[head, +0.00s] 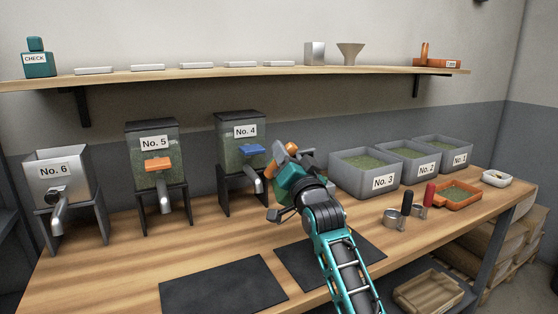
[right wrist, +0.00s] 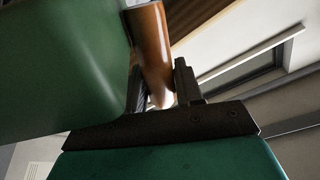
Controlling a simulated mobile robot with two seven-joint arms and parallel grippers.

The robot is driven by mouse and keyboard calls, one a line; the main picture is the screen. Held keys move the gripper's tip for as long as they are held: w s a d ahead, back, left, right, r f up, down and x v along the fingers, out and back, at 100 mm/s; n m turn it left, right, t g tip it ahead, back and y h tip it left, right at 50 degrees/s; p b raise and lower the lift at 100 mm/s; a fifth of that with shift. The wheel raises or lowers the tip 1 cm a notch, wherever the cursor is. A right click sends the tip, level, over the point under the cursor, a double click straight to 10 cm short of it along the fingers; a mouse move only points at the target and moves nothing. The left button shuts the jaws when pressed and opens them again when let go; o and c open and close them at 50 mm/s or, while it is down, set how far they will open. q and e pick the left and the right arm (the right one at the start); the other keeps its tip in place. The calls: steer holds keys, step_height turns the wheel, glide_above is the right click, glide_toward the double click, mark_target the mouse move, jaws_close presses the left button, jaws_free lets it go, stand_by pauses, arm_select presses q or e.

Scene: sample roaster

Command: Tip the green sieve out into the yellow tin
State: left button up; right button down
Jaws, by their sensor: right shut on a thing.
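My right gripper (head: 281,160) is raised over the bench in front of the No. 4 bin. In the right wrist view its fingers (right wrist: 160,88) are shut on a brown, wooden-looking handle (right wrist: 150,45). A large smooth green wall (right wrist: 60,60) beside the handle fills the left of that view; it looks like the green sieve. Its mouth and contents are hidden. In the head view my gripper and wrist cover most of the held thing. I do not see a yellow tin in either view. My left gripper is not in view.
Bins No. 6 (head: 57,170), No. 5 (head: 152,135) and No. 4 (head: 241,133) stand at left. Grey tubs (head: 383,183) and an orange tray (head: 476,204) stand at right, near small handled cups (head: 394,218). Dark mats (head: 222,287) lie flat at the front.

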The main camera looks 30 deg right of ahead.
steer(key=shift+s+d+r+m+h+b, duration=0.5)
steer(key=shift+s+d+r+m+h, duration=0.9)
steer(key=shift+s+d+m+h, duration=2.85)
steer(key=s+d+f+m+g+h, duration=0.2)
steer(key=d+m, duration=0.4)
steer(key=m, duration=0.3)
steer(key=s+d+f+m+g+h+b, duration=0.1)
steer(key=s+d+f+m+g+h, duration=0.1)
steer(key=m, duration=0.7)
steer(key=d+f+g+h, duration=0.1)
steer(key=d+g+h, duration=0.1)
steer(key=d+h, duration=0.1)
steer(key=shift+s+d+f, duration=0.25)
steer(key=shift+d, duration=0.15)
steer(key=shift+r, duration=0.1)
